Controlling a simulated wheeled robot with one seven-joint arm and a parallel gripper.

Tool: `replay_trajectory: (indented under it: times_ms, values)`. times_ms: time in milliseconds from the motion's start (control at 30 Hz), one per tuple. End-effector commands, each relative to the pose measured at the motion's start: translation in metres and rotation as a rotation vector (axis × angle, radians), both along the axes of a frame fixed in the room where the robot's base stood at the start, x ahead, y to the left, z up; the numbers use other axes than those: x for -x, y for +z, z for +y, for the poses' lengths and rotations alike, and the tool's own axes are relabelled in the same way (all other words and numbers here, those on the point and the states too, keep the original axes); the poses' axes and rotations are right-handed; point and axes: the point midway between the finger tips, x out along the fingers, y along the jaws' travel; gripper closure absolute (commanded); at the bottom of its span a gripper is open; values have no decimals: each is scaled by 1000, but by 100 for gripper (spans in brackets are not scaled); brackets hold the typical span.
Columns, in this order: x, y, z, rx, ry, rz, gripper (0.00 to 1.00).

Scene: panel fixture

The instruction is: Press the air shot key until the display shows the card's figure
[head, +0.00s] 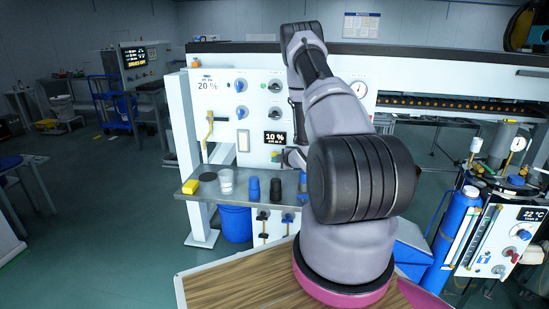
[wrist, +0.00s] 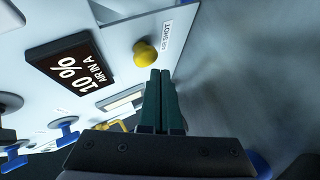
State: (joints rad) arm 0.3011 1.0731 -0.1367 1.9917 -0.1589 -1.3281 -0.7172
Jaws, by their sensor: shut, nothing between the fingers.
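The display (head: 275,137) on the white panel reads 10 %. In the wrist view the display (wrist: 68,73) shows 10 % with "AIR IN A" beside it. The card (head: 207,85) at the panel's upper left reads 20 %. A round yellow key (wrist: 145,53) stands out from the panel, with a small label beside it that I cannot read surely. My gripper (wrist: 160,75) is shut and empty, its dark green fingertips close beside the yellow key. I cannot tell whether they touch it. In the head view my arm partly hides the gripper.
A grey shelf (head: 240,186) below the panel carries a yellow block (head: 190,187), a clear cup (head: 226,180) and dark and blue items. Blue-and-white knobs (head: 240,86) sit on the panel. A blue cylinder (head: 457,225) stands at right.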

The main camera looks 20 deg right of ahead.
Motion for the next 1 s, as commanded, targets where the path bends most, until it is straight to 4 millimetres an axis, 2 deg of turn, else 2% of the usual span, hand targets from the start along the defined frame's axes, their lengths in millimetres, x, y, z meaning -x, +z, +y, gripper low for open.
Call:
replay_trajectory:
  times_ms: [1000]
  values:
    - [-11, 0, -7, 0, 0, -1, 100]
